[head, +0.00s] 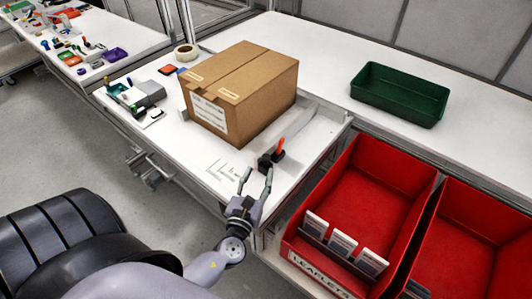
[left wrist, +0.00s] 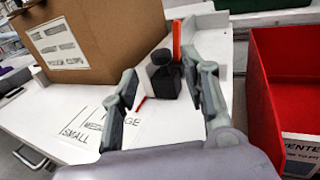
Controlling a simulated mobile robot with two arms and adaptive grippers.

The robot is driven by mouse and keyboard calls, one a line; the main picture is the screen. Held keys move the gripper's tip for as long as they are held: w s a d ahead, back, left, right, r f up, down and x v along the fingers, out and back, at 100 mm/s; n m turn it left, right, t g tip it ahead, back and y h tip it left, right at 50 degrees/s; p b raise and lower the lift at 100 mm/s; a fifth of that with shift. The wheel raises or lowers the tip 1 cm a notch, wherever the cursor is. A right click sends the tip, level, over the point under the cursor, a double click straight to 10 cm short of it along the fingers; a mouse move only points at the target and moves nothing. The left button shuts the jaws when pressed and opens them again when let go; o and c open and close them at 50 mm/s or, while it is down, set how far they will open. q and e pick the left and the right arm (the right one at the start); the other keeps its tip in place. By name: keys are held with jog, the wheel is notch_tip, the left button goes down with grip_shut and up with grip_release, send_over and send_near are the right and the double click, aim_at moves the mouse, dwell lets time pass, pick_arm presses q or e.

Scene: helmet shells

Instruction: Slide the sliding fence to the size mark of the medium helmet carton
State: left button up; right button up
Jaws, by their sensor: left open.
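The sliding fence is a pale upright plate (head: 296,127) with a black block and knob (head: 266,162) and a red lever (head: 281,145) at its near end. In the left wrist view the black knob (left wrist: 163,78) stands ahead, between the lines of my fingers. A small red pointer (left wrist: 140,103) lies near the LARGE mark; a finger partly hides the marks, so its exact alignment is unclear. The printed size marks (left wrist: 88,122) include SMALL and MEDIUM. The brown carton (head: 240,90) stands on the table left of the fence. My left gripper (head: 257,174) is open, just short of the knob.
Red leaflet bins (head: 362,192) stand right of the table. A dark green tray (head: 400,95) sits on the back bench. A grey device (head: 146,93) and a tape roll (head: 186,52) lie left of the carton. The tabletop around the size marks is clear.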

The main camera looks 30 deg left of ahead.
aim_at(265, 161)
pick_arm(q)
jog(key=p+x, duration=0.1)
jog(key=x, duration=0.7)
jog(key=shift+f, duration=0.1)
grip_shut()
dwell(0.6)
